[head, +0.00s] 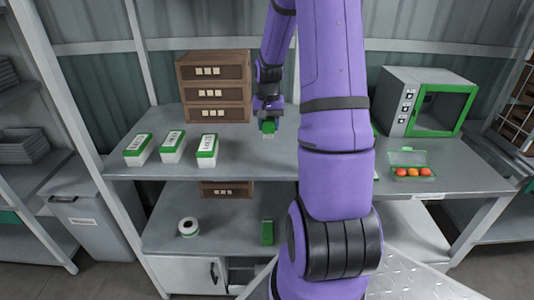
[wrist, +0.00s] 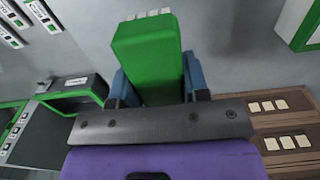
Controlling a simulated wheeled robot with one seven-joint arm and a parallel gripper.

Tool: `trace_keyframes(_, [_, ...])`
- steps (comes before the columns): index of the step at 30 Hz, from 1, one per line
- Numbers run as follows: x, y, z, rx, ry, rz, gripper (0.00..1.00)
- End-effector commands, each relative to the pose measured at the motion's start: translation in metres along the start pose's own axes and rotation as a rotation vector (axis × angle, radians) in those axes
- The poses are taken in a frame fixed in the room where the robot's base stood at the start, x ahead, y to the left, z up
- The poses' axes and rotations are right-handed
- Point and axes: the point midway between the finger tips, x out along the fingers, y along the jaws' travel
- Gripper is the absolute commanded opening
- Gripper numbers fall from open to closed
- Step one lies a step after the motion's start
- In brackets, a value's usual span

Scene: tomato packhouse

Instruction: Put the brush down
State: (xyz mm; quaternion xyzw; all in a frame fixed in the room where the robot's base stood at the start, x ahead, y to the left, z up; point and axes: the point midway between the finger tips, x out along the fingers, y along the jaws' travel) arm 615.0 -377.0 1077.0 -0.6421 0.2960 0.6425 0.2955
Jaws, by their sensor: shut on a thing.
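The brush (head: 268,125) has a green block body and pale bristles at its lower end. My gripper (head: 268,113) is shut on it, with the bristles pointing down over the grey worktop (head: 245,160). I cannot tell whether the bristles touch the worktop. In the wrist view the green brush body (wrist: 147,58) sits between the two blue fingers of my gripper (wrist: 155,85). Its pale bristles show at its far end.
Several green-and-white cartons (head: 172,146) stand to the left on the worktop. Brown crates (head: 213,92) are stacked behind. A green-framed machine (head: 425,102) and an open green box with tomatoes (head: 410,168) are at the right.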

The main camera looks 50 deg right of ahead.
Motion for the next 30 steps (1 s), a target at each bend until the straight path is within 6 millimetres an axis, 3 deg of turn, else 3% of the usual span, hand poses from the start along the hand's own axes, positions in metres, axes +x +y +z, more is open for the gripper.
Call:
trace_keyframes(7, [0.005,0.0,0.0,0.001,-0.002,0.0,0.2])
trace_keyframes(15, [0.044,0.0,0.0,0.001,-0.002,0.0,0.2])
trace_keyframes(22, [0.059,0.0,0.0,0.002,-0.002,-0.001,0.2])
trace_keyframes(30, [0.095,-0.001,0.0,0.0,-0.002,-0.001,0.2])
